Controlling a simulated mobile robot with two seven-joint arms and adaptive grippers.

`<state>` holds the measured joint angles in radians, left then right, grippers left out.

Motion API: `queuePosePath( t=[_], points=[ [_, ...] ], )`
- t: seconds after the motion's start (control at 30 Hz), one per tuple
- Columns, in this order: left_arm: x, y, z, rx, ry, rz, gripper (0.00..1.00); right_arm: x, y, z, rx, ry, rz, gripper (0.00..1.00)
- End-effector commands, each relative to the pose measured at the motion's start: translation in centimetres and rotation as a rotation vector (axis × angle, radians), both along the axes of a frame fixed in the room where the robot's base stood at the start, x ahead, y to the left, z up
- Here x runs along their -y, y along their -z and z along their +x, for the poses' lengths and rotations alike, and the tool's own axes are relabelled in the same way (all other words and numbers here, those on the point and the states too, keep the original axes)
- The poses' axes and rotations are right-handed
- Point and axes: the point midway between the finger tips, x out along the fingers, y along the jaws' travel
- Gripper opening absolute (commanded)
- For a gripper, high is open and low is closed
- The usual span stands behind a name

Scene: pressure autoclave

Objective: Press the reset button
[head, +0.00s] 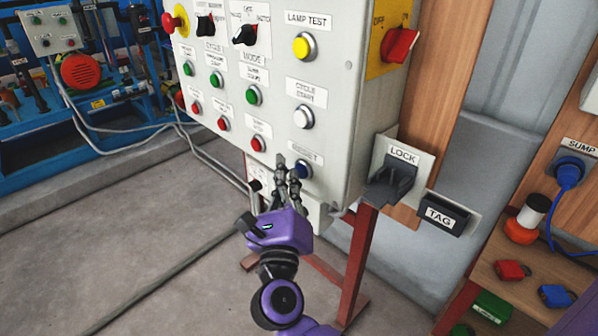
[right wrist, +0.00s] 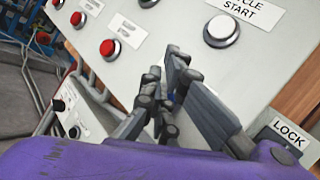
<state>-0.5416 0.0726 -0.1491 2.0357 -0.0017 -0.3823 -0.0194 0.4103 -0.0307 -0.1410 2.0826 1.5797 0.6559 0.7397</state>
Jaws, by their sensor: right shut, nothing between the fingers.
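The blue reset button (head: 304,170) is at the lower right of the grey control panel (head: 335,95), under a label partly covered by my gripper. My right gripper (head: 288,164) is shut and empty, its fingertips just left of the blue button in the head view. I cannot tell whether it touches the panel or button. In the right wrist view the fingers (right wrist: 163,65) point up at the panel face, below the white cycle start button (right wrist: 221,31). My left gripper is not in view.
The white cycle start button (head: 303,117) is above the reset button and a red button (head: 258,143) is to its left. A lock box (head: 392,180) and tag box (head: 444,214) stick out at right. A red stand leg (head: 357,265) is below.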

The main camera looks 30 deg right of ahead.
Motion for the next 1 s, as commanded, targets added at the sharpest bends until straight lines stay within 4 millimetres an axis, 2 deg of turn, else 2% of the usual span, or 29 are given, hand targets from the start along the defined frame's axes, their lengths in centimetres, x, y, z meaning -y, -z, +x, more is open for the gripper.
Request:
queuePosePath(
  t=[1.0],
  points=[
    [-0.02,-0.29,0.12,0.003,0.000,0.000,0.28,0.78,0.03,0.26,0.000,0.001,0.001,0.00]
  ],
)
